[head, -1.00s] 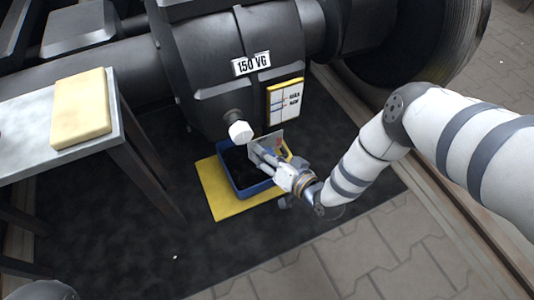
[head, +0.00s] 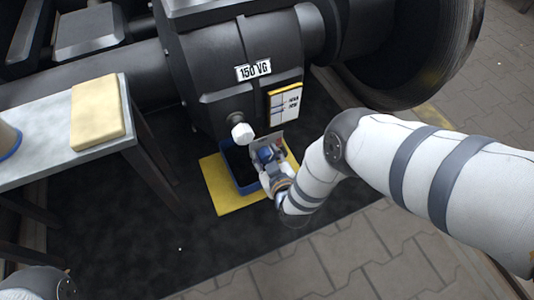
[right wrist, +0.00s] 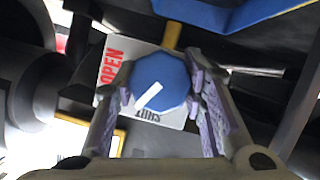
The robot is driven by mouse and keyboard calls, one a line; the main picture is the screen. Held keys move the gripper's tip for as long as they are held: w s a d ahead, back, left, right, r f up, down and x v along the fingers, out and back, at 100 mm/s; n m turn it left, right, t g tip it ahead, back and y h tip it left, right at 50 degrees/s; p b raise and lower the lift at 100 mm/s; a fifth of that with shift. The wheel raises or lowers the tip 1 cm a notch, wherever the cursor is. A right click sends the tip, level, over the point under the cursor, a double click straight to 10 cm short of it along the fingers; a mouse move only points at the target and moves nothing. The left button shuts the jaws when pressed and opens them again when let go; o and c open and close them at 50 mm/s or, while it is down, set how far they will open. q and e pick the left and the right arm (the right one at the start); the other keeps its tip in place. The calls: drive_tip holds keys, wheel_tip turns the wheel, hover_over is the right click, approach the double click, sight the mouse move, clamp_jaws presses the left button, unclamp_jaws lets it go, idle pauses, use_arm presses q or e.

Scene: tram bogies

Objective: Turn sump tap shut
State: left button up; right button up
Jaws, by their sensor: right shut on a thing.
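The sump tap's blue knob (right wrist: 160,80) has a white stripe and sits between the fingers of my right gripper (right wrist: 165,95), which is shut on it. The stripe slants to the lower left, between the words OPEN and SHUT on the pale plate (right wrist: 122,70) behind. In the head view my right gripper (head: 268,158) is at the tap, low on the dark gearbox (head: 215,75) and above the blue tray (head: 240,180). The fingers hide part of the tap there. My left gripper is out of view.
A white cap (head: 243,133) sticks out just left of the tap. The blue tray stands on a yellow mat (head: 212,172). A table (head: 55,155) with a yellow block (head: 98,110) is at the left. The wheel (head: 440,50) is at the right.

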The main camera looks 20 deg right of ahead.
drive_tip(key=shift+a+f+n+h+b, duration=0.1)
drive_tip(key=shift+n+h+b, duration=0.2)
drive_tip(key=shift+n+h, duration=0.45)
drive_tip(key=shift+n+t+h+b, duration=0.4)
drive_tip(key=shift+n+h+b, duration=0.15)
drive_tip(key=shift+n, duration=0.6)
drive_tip(key=o, duration=1.2)
drive_tip(key=v, duration=1.2)
